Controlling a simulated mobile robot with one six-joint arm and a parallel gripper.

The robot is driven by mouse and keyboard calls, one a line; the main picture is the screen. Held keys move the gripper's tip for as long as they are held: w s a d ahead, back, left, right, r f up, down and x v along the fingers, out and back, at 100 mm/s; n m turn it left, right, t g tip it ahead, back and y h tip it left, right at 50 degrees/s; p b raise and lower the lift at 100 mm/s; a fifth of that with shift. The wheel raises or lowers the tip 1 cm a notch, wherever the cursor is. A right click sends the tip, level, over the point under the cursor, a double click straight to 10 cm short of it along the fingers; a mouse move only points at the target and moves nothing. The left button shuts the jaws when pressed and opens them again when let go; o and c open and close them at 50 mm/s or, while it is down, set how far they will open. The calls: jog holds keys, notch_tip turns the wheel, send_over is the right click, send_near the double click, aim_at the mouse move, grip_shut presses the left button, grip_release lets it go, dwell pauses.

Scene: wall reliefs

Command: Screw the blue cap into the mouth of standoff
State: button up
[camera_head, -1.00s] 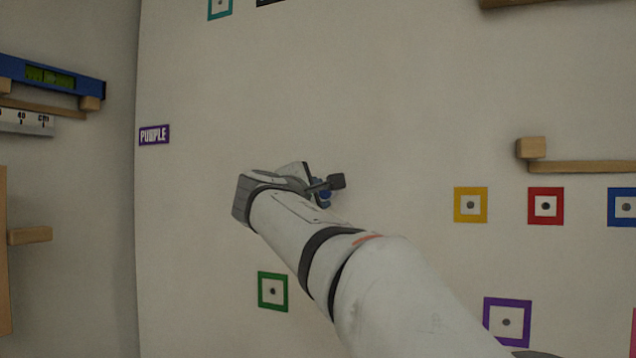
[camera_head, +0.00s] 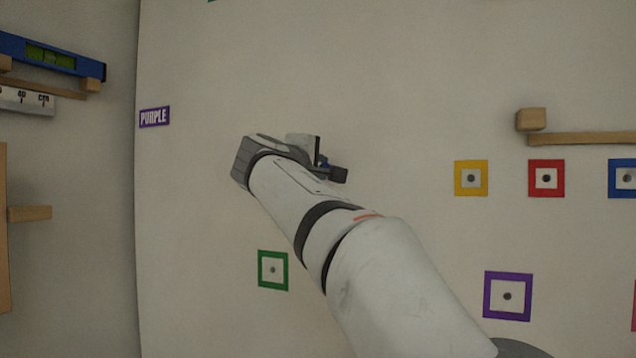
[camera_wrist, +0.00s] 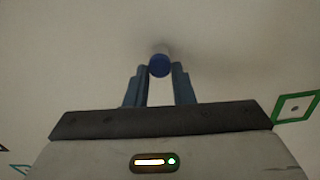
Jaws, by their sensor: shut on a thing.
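My gripper (camera_head: 328,163) is in front of the pale wall, left of the middle in the head view. In the wrist view its two blue-grey fingers (camera_wrist: 160,80) are shut on the blue cap (camera_wrist: 160,66), which sits at their tips. A pale, short cylinder, which looks like the standoff (camera_wrist: 161,48), shows just beyond the cap. I cannot tell whether the cap touches it or sits in its mouth. In the head view only a bit of blue (camera_head: 323,159) shows between the fingers, and the standoff is hidden.
A green square frame (camera_head: 273,270) is on the wall below my gripper. Yellow (camera_head: 471,178), red (camera_head: 546,178) and purple (camera_head: 507,296) frames are to the right. A PURPLE label (camera_head: 154,117) is left. A wooden ledge (camera_head: 580,138) juts out at right. The wall around my gripper is clear.

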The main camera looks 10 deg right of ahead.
jog(key=shift+c, duration=0.2)
jog(key=shift+o, duration=0.2)
jog(key=shift+f+m+b, duration=0.2)
jog(key=shift+m+b, duration=0.85)
jog(key=shift+m, duration=0.15)
jog(key=m, duration=0.1)
jog(key=m+b, duration=0.1)
jog(key=m, duration=0.1)
jog(key=shift+r, duration=0.35)
jog(key=shift+c, duration=0.2)
jog(key=shift+o, duration=0.2)
jog(key=shift+d+f+m+b, duration=0.1)
jog(key=shift+f+m+b, duration=0.1)
jog(key=shift+m+b, duration=0.8)
jog(key=m, duration=0.3)
jog(key=shift+r+b, duration=0.3)
